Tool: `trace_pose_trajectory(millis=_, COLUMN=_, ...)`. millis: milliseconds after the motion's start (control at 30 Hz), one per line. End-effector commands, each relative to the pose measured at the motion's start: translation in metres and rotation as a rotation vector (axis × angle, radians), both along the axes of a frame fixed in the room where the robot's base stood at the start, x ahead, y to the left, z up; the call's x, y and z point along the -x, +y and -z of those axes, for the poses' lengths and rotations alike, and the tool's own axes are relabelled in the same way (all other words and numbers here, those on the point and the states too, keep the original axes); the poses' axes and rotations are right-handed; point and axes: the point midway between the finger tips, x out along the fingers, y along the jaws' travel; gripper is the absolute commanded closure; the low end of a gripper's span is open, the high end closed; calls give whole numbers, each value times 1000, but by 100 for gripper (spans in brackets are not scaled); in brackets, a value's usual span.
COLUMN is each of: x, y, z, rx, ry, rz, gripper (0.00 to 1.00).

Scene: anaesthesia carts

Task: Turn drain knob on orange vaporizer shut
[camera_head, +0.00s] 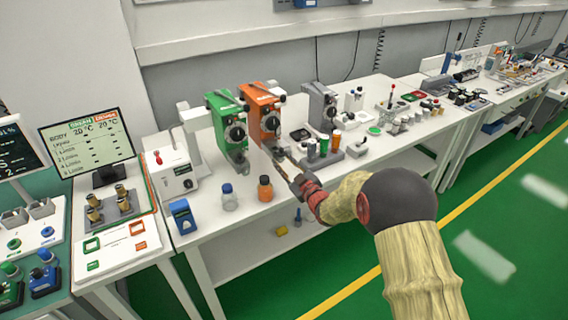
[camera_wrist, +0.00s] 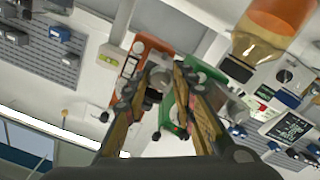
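The orange vaporizer (camera_head: 258,108) stands upright on the white bench between a green vaporizer (camera_head: 220,120) and a grey one (camera_head: 318,112). It has a dark dial on its front. My gripper (camera_head: 281,157) is at the lower front of the orange vaporizer, to its right. In the wrist view the orange body (camera_wrist: 133,66) is behind my left finger, and my gripper (camera_wrist: 162,74) is open, its fingers apart. A dark round knob (camera_wrist: 156,82) shows in the gap between them. I cannot tell whether it is the drain knob or whether a finger touches it.
The green vaporizer (camera_wrist: 176,112) is close behind the right finger. An amber bottle (camera_wrist: 270,30) is near at the upper right. Small bottles (camera_head: 323,146) stand right of my gripper.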

Motion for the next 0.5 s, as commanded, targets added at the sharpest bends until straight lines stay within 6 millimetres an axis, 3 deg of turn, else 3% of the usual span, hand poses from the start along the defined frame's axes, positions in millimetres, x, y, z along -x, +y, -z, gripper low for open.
trace_pose_trajectory(millis=400, x=0, y=0, z=0, rx=0, ry=0, rz=0, gripper=99)
trace_pose_trajectory(millis=500, x=0, y=0, z=0, rx=1, ry=1, rz=0, gripper=100)
